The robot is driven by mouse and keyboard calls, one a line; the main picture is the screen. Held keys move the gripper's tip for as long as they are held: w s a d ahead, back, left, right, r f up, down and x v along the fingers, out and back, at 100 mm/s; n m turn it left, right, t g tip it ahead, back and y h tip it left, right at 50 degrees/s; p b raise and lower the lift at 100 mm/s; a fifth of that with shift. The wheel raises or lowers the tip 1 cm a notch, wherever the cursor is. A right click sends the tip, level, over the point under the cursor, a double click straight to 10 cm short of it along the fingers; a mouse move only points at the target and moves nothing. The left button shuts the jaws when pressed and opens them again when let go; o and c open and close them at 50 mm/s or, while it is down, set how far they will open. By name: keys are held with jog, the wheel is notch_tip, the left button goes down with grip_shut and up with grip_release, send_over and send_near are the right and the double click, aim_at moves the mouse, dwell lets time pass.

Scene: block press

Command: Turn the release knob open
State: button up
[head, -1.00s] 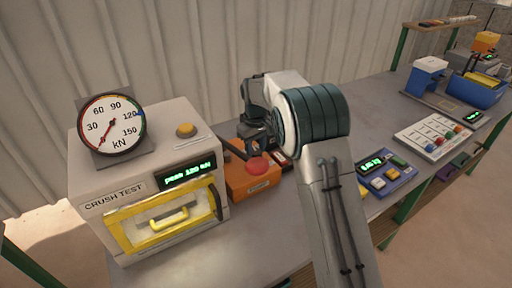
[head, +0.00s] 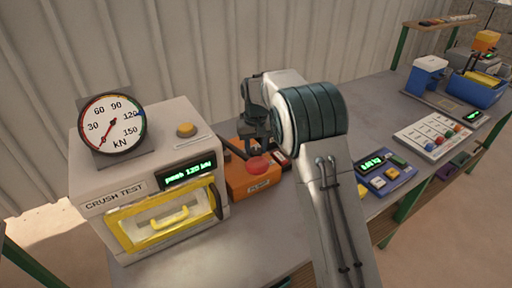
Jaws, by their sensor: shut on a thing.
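My gripper (head: 260,140) points down over the back right part of the orange pump box (head: 243,181). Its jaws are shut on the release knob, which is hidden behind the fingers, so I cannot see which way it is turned. A red dome (head: 258,164) and a dark lever (head: 233,149) are on the pump box, in front of and left of my gripper. The crush test press (head: 150,170) stands to the left, with its yellow-framed door shut. Its display (head: 187,172) reads peak 120 kN. The gauge (head: 111,124) has its red needle toward the lower left.
The grey bench (head: 225,245) is clear in front of the pump.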

aim_at(256, 150)
jog(key=o, duration=1)
notch_tip(256, 150, up, 14)
jog(key=shift+f+b, duration=0.1)
jog(key=shift+b, duration=0.2)
